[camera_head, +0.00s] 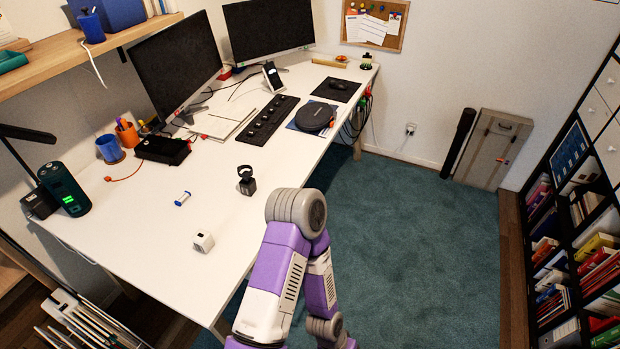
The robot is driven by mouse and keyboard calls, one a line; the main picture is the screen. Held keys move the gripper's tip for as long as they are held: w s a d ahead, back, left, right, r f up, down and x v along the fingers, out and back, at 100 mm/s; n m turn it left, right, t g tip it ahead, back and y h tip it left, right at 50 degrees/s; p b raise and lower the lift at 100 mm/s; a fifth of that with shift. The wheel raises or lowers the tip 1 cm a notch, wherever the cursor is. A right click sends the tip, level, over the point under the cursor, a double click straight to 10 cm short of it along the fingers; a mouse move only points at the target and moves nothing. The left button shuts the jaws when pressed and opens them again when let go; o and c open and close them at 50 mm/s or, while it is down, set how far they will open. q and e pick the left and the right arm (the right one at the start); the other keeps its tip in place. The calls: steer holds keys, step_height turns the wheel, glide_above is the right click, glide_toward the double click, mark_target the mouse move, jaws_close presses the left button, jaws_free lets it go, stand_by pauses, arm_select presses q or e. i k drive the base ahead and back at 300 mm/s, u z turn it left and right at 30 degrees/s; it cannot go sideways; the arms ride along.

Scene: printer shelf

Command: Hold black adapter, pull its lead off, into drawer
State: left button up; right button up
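A black box (162,149) lies on the white table (150,220) near the left monitor, and a thin red-orange lead (126,175) lies beside it. A small black block with a ring-like loop on top (246,180) stands near the table's right edge. I cannot tell which of these is the black adapter, or whether the lead is plugged in. White drawer fronts (594,115) show closed in the dark shelf unit at the right. One purple and white arm of mine rises at bottom centre, right of the table. Neither gripper shows.
A white cube (203,242) and a small blue-white cylinder (183,198) lie on the table. A dark green-lit device (64,189) and a blue cup (110,149) stand at the left. The teal carpet (420,240) is clear.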

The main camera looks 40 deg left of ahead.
mark_target(249, 189)
steer(key=z, duration=0.45)
steer(key=i, duration=2.35)
steer(key=u, duration=3.7)
